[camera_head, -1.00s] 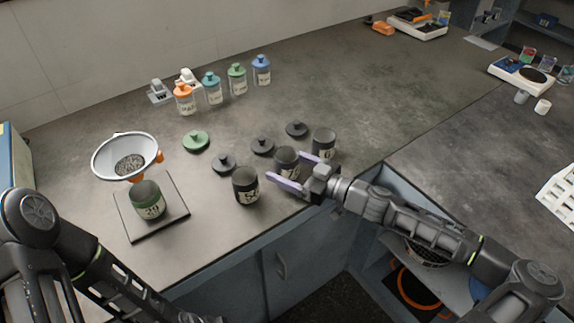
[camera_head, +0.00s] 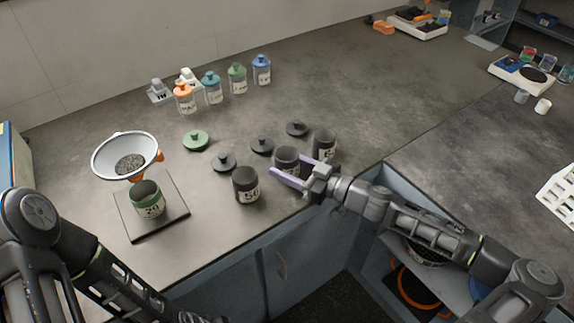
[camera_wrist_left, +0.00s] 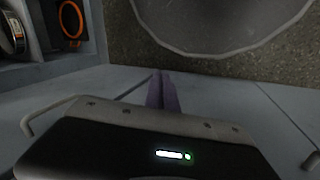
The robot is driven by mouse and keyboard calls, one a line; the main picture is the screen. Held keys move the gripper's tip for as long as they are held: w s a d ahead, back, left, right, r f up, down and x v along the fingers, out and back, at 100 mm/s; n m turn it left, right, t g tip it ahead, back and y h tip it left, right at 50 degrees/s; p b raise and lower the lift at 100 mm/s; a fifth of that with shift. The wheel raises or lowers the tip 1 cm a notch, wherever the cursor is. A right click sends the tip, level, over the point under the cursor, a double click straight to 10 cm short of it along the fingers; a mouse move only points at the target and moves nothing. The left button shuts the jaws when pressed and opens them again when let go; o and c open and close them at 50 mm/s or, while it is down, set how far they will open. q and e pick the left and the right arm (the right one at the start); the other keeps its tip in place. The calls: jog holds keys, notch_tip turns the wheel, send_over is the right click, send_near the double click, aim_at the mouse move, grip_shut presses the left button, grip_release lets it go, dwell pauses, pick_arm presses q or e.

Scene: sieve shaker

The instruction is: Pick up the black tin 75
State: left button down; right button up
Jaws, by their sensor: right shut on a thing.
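Three black tins stand in a row near the counter's front edge. The middle black tin (camera_head: 286,156) is between the purple fingers of my right gripper (camera_head: 289,175), which is shut on it; its label is partly covered and I cannot read its number. The left black tin (camera_head: 246,184) has a label that looks like 50. The right black tin (camera_head: 324,143) stands just behind my right gripper, its label partly hidden. My left gripper (camera_wrist_left: 161,92) shows in the left wrist view with its purple fingers together and nothing between them.
Black lids (camera_head: 262,146) and a green lid (camera_head: 196,140) lie behind the tins. Several coloured bottles (camera_head: 238,80) stand at the back. The counter centre is clear.

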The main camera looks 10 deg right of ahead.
jog(key=c, duration=0.4)
jog(key=shift+o, duration=0.2)
notch_tip(320, 180, up, 10)
dwell(0.9)
